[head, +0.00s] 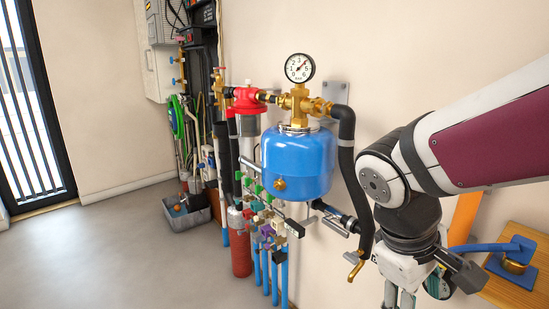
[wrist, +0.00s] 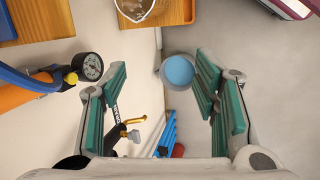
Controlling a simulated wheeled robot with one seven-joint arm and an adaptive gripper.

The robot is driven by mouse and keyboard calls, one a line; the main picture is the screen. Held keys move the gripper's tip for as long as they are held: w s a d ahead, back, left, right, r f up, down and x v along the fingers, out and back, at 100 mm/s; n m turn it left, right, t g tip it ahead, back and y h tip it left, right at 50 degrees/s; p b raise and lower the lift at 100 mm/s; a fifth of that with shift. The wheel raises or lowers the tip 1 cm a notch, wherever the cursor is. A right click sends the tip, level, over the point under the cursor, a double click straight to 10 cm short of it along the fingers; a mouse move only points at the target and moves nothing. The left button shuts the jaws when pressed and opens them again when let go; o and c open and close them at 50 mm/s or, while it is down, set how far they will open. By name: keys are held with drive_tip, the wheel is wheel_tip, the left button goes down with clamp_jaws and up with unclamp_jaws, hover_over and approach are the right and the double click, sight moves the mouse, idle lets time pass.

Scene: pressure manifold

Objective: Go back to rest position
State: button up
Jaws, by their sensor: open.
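My gripper (wrist: 162,108) is open and empty, with its teal-padded fingers spread apart in the wrist view. In the head view its upper part shows at the lower right, and its fingertips are cut off by the bottom edge. It hangs to the right of the pressure manifold. The manifold has a blue tank (head: 297,163), a round pressure gauge (head: 300,68) on brass fittings and a red valve body (head: 246,100). A brass lever (head: 355,270) ends the black hose; a brass lever also shows between the fingers in the wrist view (wrist: 134,121).
A wooden board (head: 519,240) with a blue plate and a brass part sits at the right, close to my gripper. Blue pipes (head: 275,275) and a red cylinder (head: 241,256) stand below the tank. The grey floor (head: 130,250) at the left is clear.

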drive_tip(key=s+a+r+m+t+y, duration=0.2)
drive_tip(key=s+r+m+t+y, duration=0.25)
drive_tip(key=r+m, duration=0.2)
drive_tip(key=s+f+g, duration=0.4)
drive_tip(key=s+g, duration=0.1)
drive_tip(key=s, duration=0.7)
wheel_tip(320, 180, up, 29)
drive_tip(key=t+p, duration=0.4)
drive_tip(key=p, duration=2.3)
drive_tip(key=shift+s, duration=0.2)
drive_tip(key=shift+f+n, duration=0.15)
drive_tip(key=shift+n, duration=0.1)
